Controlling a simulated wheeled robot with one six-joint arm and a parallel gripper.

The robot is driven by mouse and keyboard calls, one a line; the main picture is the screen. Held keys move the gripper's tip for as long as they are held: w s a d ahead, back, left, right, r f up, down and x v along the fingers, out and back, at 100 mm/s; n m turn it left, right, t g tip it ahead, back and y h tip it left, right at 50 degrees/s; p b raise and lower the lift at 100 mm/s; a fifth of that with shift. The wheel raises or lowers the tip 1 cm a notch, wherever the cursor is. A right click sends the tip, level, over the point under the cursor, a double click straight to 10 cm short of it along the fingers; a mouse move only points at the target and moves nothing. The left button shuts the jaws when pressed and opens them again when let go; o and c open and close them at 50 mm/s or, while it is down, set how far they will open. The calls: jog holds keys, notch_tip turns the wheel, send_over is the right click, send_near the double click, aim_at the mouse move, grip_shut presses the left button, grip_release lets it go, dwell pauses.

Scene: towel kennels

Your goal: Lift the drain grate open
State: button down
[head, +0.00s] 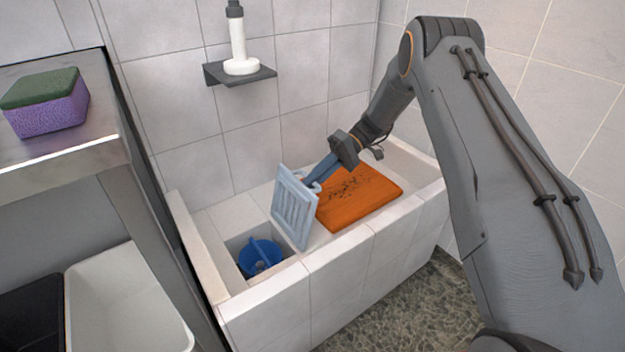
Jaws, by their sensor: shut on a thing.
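The drain grate (294,207) is a pale blue slatted panel in the tiled tub. It stands tilted up steeply at the right side of the square drain opening (240,243). A blue round part (260,256) shows down inside the uncovered opening. My gripper (318,180) reaches in from the upper right, behind the grate's upper right side. It is shut on the grate, at what looks like a light handle or loop there. The exact contact is partly hidden by the grate.
An orange towel or mat (358,198) with dark specks lies right of the grate. The tub's tiled front wall (345,270) rises before it. A wall shelf (240,74) holds a white bottle (239,50). A sponge (45,102) sits on a metal shelf, left, above a white bin (130,305).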

jog(key=shift+s+a+f, duration=0.15)
jog(key=shift+s+f, duration=0.05)
jog(key=shift+f, duration=0.25)
jog(key=c, duration=1.9)
grip_release()
jog(key=shift+a, duration=0.1)
jog(key=shift+c, duration=0.2)
jog(key=shift+o, duration=0.6)
jog(key=shift+r, duration=0.1)
jog(key=v, duration=0.8)
jog(key=shift+w, duration=0.15)
